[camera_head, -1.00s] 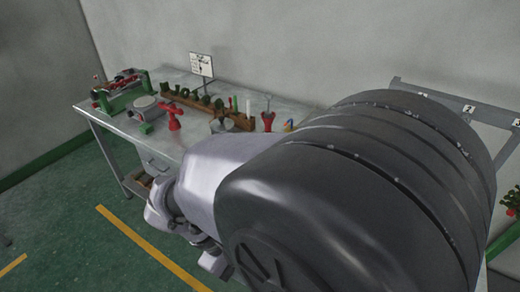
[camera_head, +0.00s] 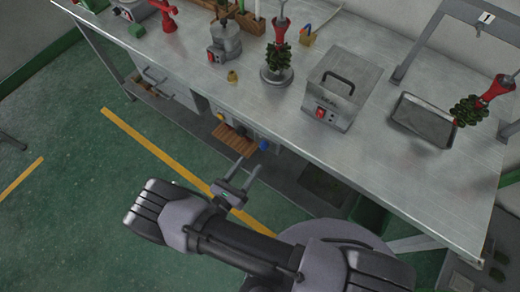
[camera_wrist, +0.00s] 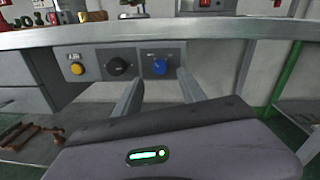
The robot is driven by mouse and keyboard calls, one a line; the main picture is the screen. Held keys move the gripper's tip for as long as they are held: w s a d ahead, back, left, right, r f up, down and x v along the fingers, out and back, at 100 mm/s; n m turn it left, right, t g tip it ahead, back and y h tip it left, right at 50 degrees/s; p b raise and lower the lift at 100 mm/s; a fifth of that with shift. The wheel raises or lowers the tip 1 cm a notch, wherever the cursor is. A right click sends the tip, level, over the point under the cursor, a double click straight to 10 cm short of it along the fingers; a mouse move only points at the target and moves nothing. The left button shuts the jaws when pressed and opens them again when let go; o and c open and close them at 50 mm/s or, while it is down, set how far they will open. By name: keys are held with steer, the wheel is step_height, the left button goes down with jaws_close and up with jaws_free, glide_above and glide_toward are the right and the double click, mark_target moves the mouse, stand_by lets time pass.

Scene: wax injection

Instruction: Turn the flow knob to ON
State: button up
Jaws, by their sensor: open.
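A grey control panel (camera_wrist: 105,64) sits under the front edge of the workbench. It carries a yellow button (camera_wrist: 77,68), a black round knob (camera_wrist: 119,66) and a blue knob (camera_wrist: 159,66). Their labels are too small to read, so I cannot tell which is the flow knob or its setting. The same blue knob (camera_head: 263,145) shows in the head view. My gripper (camera_head: 249,164) is open and empty in front of the panel, apart from it. In the wrist view the blue knob appears between my two fingertips (camera_wrist: 159,77), the black knob left of them.
The steel workbench (camera_head: 410,185) overhangs the panel. On it stand a grey box with a red switch (camera_head: 337,92), a metal tray (camera_head: 424,122) and a metal pot (camera_head: 224,45). A wooden slatted piece (camera_head: 238,141) lies below the panel. The green floor in front is clear.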

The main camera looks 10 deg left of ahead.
mark_target(262, 148)
steer(key=x, duration=0.7)
steer(key=shift+b, duration=0.35)
jaws_close()
